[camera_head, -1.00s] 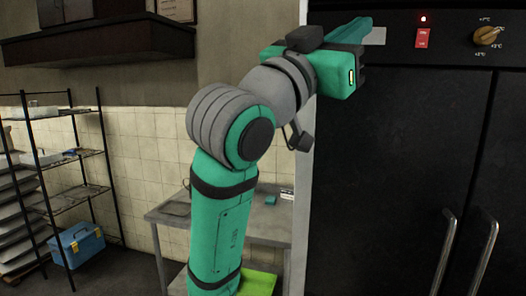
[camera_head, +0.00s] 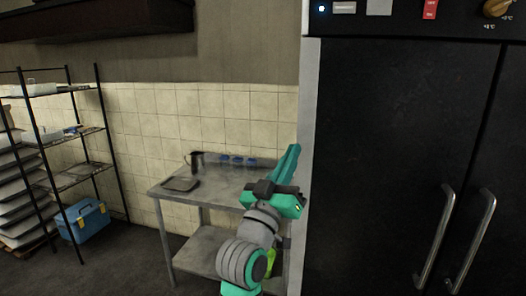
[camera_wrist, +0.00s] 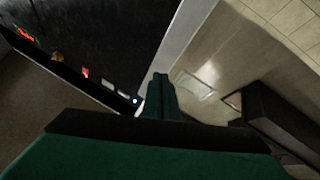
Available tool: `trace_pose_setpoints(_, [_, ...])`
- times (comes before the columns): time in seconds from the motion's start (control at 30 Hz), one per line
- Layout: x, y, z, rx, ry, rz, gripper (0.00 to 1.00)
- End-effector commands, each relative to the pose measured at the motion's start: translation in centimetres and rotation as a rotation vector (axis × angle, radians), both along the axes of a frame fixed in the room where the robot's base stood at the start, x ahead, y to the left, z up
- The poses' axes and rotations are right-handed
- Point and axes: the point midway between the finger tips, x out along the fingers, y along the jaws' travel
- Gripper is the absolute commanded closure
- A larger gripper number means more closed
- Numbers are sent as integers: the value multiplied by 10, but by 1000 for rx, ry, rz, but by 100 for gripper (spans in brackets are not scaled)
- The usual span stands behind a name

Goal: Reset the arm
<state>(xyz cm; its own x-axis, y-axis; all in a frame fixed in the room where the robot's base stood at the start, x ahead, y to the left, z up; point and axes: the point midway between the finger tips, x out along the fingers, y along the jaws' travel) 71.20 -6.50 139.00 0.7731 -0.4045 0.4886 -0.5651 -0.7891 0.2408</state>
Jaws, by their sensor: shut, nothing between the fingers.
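My gripper (camera_head: 291,152) is in the lower middle of the head view, in front of the metal table and beside the left edge of the black cabinet. Its teal fingers point up and are together, with nothing between them. In the wrist view the shut fingers (camera_wrist: 161,90) stand in the middle, pointing towards the ceiling, with the cabinet's control panel to their left. My arm is folded low in the head view.
The black double-door cabinet (camera_head: 395,140) with two metal handles fills the right side. The metal table (camera_head: 215,196) holds a dark jug (camera_head: 197,163), a flat dark tray (camera_head: 181,184) and several small blue-topped items. A shelf rack (camera_head: 110,130) and a blue toolbox (camera_head: 83,221) stand left.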

Motion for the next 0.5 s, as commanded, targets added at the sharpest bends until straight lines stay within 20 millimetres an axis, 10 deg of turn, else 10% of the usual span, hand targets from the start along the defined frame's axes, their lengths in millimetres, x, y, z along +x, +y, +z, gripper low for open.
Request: trace_pose_setpoints(0.5, [-25, 31, -221, -68, 191, 181, 100])
